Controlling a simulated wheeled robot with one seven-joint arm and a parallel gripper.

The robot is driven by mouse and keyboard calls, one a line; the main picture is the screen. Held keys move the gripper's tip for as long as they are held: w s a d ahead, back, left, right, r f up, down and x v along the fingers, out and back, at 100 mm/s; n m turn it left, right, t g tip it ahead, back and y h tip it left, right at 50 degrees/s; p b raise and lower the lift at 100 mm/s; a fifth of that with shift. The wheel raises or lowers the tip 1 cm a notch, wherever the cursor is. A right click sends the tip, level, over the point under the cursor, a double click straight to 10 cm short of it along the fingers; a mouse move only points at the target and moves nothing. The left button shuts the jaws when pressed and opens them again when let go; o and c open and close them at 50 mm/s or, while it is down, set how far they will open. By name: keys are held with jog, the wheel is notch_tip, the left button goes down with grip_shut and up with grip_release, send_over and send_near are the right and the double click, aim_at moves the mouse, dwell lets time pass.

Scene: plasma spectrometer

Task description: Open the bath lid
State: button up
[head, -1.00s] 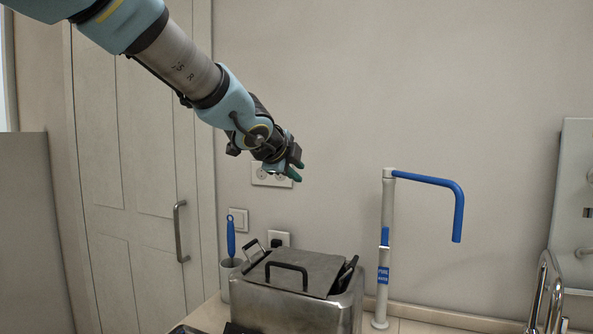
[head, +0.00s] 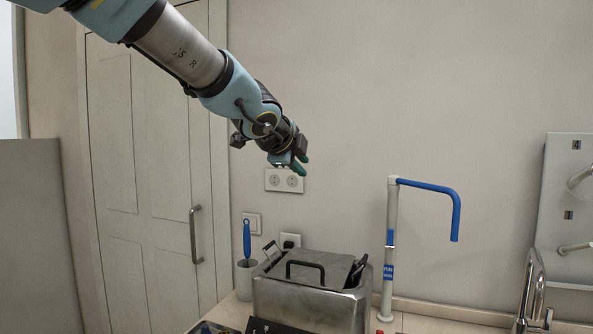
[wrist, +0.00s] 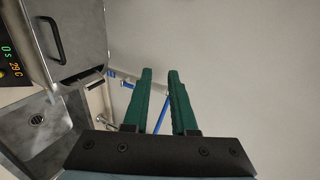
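The bath lid (head: 312,262) is a grey metal cover with a black handle (head: 304,266), lying on top of the steel bath (head: 300,302). It looks closed. In the wrist view the lid's handle (wrist: 52,40) shows at the upper left. My gripper (head: 298,168) is in the air above the bath, well apart from the handle. In the wrist view my gripper's two green fingers (wrist: 158,74) are parted by a gap with nothing between them.
A white post with a blue arm (head: 428,187) stands right of the bath. A blue-handled brush (head: 246,240) stands in a holder at its left. Wall sockets (head: 285,181) are behind. A steel sink (wrist: 40,125) shows in the wrist view. A tap (head: 532,285) is at right.

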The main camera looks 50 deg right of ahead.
jog(key=shift+a, duration=0.25)
dwell(0.4)
